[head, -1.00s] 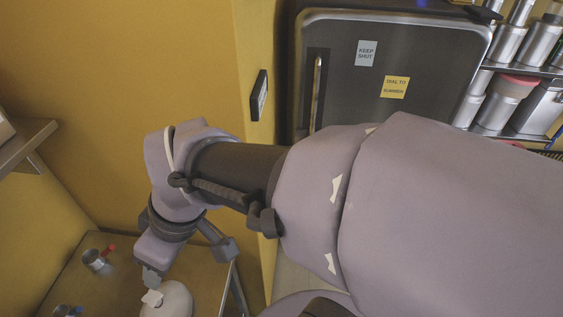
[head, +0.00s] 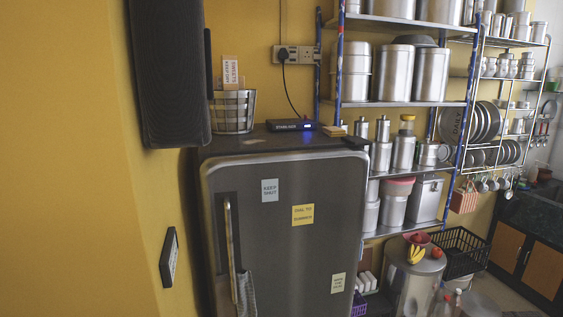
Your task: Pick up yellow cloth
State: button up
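I see no yellow cloth in the current head view. A greyish cloth (head: 246,297) hangs at the lower part of the fridge handle, near the bottom edge of the picture. My gripper and arm are out of view, so I cannot tell what the gripper holds.
A dark fridge (head: 270,235) stands in the middle against a yellow wall. Steel canisters (head: 432,73) fill the shelves at right. A large steel drum (head: 405,290) with fruit on top and a black crate (head: 462,262) stand at lower right. A tall black speaker (head: 168,75) hangs at upper left.

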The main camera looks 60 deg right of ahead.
aim_at(332, 131)
jog(key=z, duration=2.2)
